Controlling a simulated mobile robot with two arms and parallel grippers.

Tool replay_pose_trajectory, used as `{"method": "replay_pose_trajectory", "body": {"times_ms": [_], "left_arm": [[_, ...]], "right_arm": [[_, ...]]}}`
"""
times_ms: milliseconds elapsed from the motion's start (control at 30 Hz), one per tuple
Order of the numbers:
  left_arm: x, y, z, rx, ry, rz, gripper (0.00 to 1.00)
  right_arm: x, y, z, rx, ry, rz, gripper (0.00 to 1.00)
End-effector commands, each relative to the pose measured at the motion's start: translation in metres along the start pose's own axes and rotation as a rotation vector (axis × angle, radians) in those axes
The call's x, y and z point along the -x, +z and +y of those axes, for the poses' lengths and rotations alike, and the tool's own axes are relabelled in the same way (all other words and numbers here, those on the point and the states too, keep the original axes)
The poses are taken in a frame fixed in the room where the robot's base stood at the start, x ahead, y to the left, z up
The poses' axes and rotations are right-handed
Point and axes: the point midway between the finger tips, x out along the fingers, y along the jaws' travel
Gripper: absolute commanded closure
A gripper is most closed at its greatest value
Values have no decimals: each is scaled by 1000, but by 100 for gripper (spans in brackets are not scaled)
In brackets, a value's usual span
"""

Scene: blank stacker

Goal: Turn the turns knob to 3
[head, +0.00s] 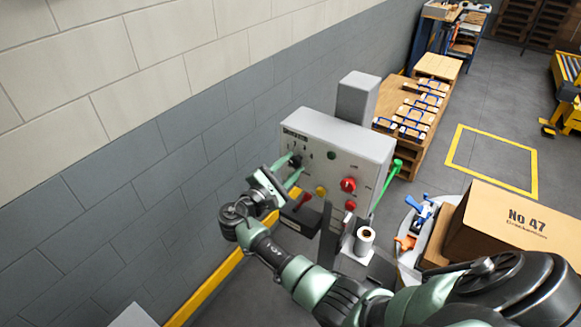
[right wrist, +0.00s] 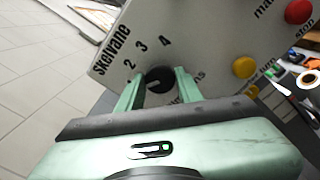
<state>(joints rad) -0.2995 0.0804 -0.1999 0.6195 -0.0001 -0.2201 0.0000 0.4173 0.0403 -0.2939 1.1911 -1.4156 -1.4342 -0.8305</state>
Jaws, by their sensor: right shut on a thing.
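The turns knob (right wrist: 158,79) is a small black dial on the grey control panel (head: 345,150). The digits 2, 3 and 4 are printed in an arc around it in the right wrist view; its label is partly hidden by a finger. A light mark shows on the knob, but I cannot tell surely which digit it points to. My right gripper (head: 296,166) is at the panel's left side with its green fingers on either side of the knob, shut on it. The fingers also show in the right wrist view (right wrist: 158,90). My left gripper is not in view.
The panel also has red knobs (head: 348,185), a yellow button (head: 321,191) and a red-handled lever (head: 304,201) below. A paper roll (head: 365,240) stands in front. A cardboard box (head: 510,230) is at right. A block wall runs along the left.

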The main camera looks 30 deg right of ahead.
Motion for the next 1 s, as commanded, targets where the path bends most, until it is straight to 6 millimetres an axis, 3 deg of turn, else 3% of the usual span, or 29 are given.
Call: {"method": "replay_pose_trajectory", "body": {"times_ms": [367, 1000], "left_arm": [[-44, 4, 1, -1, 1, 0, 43], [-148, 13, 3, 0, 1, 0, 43]], "right_arm": [[0, -5, -5, -251, 0, -1, 100], [0, -7, -7, -862, -2, -1, 100]]}}
